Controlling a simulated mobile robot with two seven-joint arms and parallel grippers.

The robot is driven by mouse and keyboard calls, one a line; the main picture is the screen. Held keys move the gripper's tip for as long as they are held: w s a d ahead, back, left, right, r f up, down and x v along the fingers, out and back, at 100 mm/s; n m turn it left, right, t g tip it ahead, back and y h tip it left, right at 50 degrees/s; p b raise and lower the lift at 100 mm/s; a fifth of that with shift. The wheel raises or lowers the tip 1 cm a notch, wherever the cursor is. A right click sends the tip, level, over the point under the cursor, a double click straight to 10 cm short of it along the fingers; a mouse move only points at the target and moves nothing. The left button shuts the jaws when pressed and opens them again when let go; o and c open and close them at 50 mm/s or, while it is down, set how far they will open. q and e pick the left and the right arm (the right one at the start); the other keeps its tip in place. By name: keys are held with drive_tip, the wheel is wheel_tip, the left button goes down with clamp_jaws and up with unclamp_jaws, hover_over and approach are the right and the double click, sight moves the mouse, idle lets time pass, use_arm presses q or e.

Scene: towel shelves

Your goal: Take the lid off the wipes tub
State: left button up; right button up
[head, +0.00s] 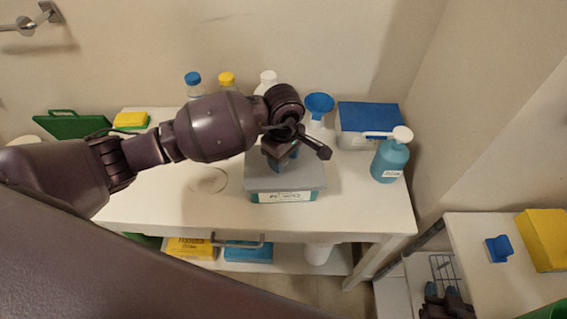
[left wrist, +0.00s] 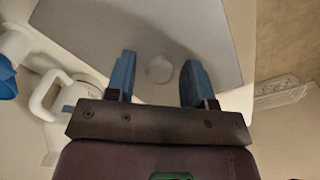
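The wipes tub (head: 285,197) is a teal box with a white label, standing on the white shelf unit's top. Its grey lid (head: 305,176) is on it. My left gripper (head: 281,163) is above the lid, pointing down, and hides part of it. In the left wrist view the blue fingers of my left gripper (left wrist: 158,78) are apart. A small round pale knob (left wrist: 159,69) on the lid shows between the fingertips; I cannot tell whether they touch it. My right gripper (head: 447,302) is low at the right edge area, partly cut off, its fingers unclear.
A teal pump bottle (head: 390,160) and a blue-topped box (head: 368,117) stand right of the tub. A blue funnel-like top (head: 319,103) and several capped bottles stand behind. A yellow sponge (head: 131,119) lies at left. The shelf top (head: 150,205) is clear front left.

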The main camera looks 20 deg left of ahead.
use_arm(q)
drive_tip(key=c, duration=0.8)
